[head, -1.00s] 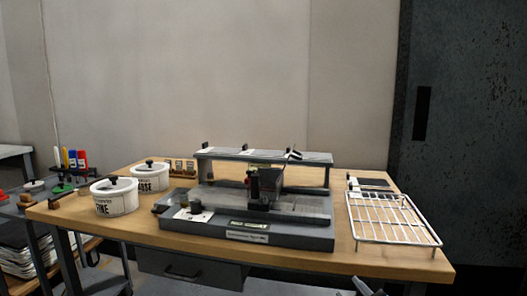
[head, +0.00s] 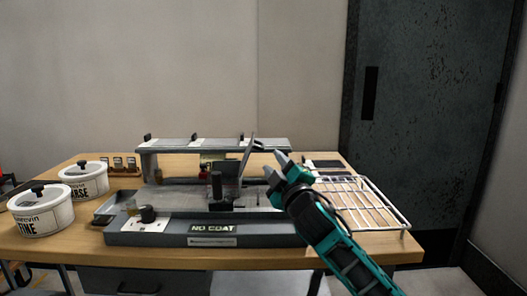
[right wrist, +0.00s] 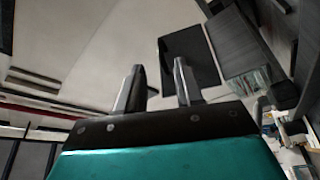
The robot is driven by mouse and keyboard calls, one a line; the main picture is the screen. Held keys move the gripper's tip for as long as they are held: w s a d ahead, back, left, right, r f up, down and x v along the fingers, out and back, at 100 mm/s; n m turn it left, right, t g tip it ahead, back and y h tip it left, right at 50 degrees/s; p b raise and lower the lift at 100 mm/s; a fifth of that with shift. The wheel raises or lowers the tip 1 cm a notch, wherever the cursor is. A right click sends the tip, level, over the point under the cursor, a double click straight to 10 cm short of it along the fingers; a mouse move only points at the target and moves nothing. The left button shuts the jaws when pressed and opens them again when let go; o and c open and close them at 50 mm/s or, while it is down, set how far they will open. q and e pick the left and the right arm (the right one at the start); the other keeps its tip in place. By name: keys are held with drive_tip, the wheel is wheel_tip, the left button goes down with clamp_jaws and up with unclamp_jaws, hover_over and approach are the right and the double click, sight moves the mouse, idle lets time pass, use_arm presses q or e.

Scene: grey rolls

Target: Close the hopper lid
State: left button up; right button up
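The hopper (head: 226,181) is a small dark box on the carriage of the grey coating machine (head: 190,237). A thin grey panel that looks like its lid (head: 247,153) stands raised and tilted at the hopper's right side. My right gripper (head: 275,165) comes in from the lower right in the head view. Its fingers are apart with nothing between them, just right of the raised lid; I cannot tell the exact depth gap. The right wrist view shows the two fingers (right wrist: 157,88) spread and empty, facing the room. My left gripper is not in view.
Two white lidded pots, FINE (head: 41,219) and COARSE (head: 84,183), stand at the table's left. A wire rack (head: 370,205) lies at the right, behind my arm. A grey rail (head: 210,146) spans the back of the machine. Bare wood (head: 200,256) shows in front.

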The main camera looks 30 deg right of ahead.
drive_tip(key=x, duration=0.8)
drive_tip(key=shift+b, duration=0.4)
clamp_jaws()
